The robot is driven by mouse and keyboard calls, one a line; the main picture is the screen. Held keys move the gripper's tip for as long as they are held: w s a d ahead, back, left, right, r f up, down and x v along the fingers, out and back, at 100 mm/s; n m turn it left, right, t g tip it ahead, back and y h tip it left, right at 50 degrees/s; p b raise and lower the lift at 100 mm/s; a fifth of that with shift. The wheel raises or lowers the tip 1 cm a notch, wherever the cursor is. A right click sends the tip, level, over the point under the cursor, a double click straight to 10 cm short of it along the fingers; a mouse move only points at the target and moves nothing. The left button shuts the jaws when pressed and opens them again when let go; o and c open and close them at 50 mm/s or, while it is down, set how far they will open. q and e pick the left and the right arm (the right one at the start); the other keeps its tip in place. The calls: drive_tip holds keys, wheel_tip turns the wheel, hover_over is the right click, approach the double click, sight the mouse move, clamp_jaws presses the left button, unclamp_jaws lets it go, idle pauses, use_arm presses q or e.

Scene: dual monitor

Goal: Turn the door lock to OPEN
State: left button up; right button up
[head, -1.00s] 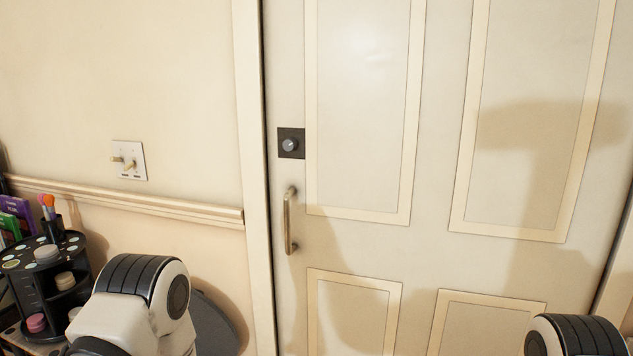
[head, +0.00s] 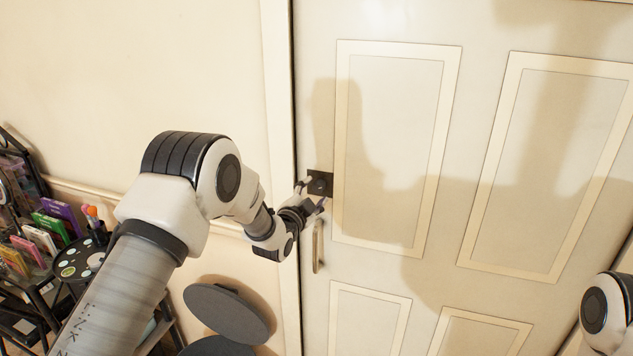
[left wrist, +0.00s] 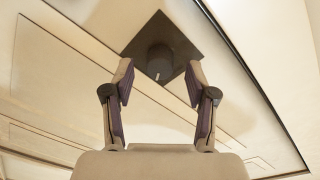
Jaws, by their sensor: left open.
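The door lock (head: 320,183) is a dark square plate with a round knob on the cream door (head: 392,150), near its left edge. In the left wrist view the lock knob (left wrist: 160,62) shows dark and round with a small pale mark, on a plate that looks turned like a diamond. My left gripper (head: 313,193) is open, its fingers spread to either side of the knob. In the left wrist view my left gripper (left wrist: 160,78) has its fingertips at the plate's lower edges, with the knob between and just beyond them. I cannot tell whether they touch. Any lettering is not readable.
A vertical door handle (head: 318,246) is just below the lock. Dark round stool-like discs (head: 228,312) stand by the wall at lower left. A black organizer (head: 76,262) and several colored books (head: 45,232) are at far left. My right arm shows at the right edge.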

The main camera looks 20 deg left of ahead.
use_arm(q)
drive_tip(key=shift+w+d+r, duration=0.1)
drive_tip(key=shift+w+d, duration=0.1)
drive_tip(key=shift+w, duration=0.6)
drive_tip(key=shift+c, duration=0.4)
clamp_jaws()
